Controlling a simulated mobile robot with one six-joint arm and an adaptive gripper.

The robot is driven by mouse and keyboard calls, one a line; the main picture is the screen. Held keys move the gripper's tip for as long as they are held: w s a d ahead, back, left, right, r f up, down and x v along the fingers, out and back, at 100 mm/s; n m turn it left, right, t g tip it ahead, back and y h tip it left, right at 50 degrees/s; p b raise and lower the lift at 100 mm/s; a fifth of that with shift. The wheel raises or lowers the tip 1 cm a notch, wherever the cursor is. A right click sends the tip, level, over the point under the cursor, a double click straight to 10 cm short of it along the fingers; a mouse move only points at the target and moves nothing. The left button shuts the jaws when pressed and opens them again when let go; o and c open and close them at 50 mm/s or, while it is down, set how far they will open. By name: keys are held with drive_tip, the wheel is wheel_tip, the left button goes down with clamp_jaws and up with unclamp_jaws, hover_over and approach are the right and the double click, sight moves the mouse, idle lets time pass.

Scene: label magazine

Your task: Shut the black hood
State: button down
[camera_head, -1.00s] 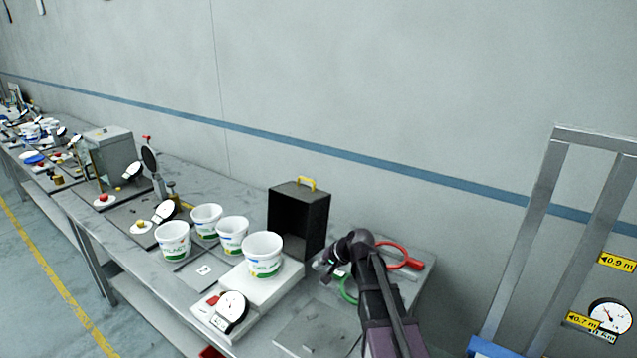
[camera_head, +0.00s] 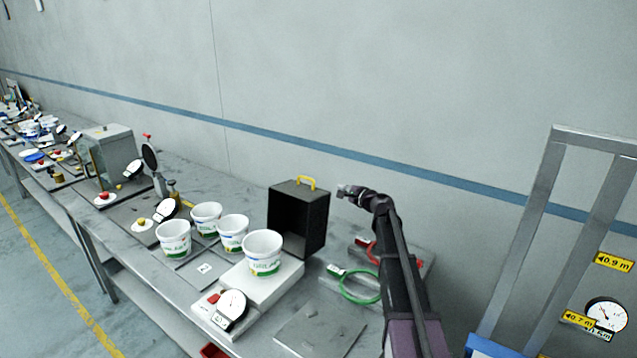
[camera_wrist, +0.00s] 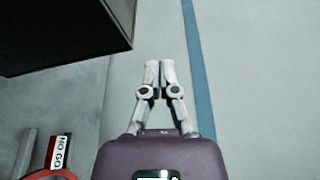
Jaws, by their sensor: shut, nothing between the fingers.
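In the wrist view, part of the hood (camera_wrist: 55,30) fills the upper left. My gripper (camera_head: 343,192) is shut and empty. It is raised to the right of the hood, near the height of its top, with a gap between them. In the wrist view the fingertips (camera_wrist: 160,66) are together, right of the hood's edge and in front of the wall.
A white scale (camera_head: 245,290) bearing a bucket (camera_head: 262,250) stands left of the hood. A green ring (camera_head: 360,299) and a red ring (camera_head: 372,255) lie on the bench below my arm. A grey plate (camera_head: 318,330) lies at the front. The wall is close behind.

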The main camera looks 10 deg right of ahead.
sight(319, 190)
drive_tip(key=w+a, duration=0.6)
drive_tip(key=w, duration=0.1)
drive_tip(key=shift+a, duration=0.2)
drive_tip(key=shift+s+a+r, duration=0.1)
drive_tip(key=shift+s+a, duration=0.3)
idle(0.4)
drive_tip(key=shift+s+d+r, duration=0.1)
drive_tip(key=shift+s, duration=0.05)
